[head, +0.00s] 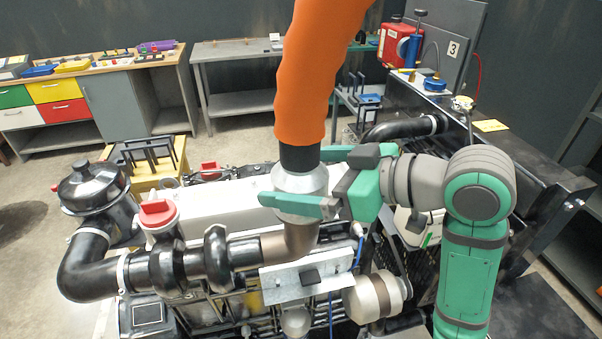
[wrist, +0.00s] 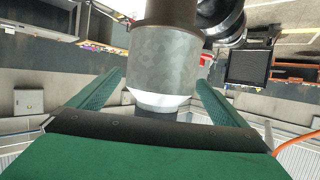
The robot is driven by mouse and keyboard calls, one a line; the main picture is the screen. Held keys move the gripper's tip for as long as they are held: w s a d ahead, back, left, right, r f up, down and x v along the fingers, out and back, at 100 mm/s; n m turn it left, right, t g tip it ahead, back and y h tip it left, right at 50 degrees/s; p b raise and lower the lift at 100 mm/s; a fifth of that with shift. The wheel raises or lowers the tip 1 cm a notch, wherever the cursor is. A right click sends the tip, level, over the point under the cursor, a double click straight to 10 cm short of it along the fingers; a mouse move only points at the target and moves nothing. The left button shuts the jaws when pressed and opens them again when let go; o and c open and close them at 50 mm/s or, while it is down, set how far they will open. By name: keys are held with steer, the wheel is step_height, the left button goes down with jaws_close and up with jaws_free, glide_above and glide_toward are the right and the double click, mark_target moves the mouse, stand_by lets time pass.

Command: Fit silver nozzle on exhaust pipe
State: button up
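The silver nozzle (head: 301,181) hangs upright at the end of an orange hose (head: 314,75), below a black collar. Its lower end meets the upturned brown end of the exhaust pipe (head: 289,243), and I see no gap between them. The wrist view shows the nozzle (wrist: 163,62) large, with its pale tapered end toward my palm side. My gripper (head: 312,182) is open around the nozzle, one green finger in front and one behind. In the wrist view gaps show between the nozzle and the fingers. The far side of the joint is hidden.
A black intake pipe (head: 85,270) and a red-capped filler (head: 158,214) stand left of the exhaust pipe on the engine. A black frame with a panel marked 3 (head: 453,49) is behind right. Workbenches (head: 120,65) line the back wall. Open floor lies at left.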

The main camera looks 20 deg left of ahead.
steer(key=v, duration=1)
steer(key=shift+d+r, duration=0.15)
steer(key=shift+d, duration=0.25)
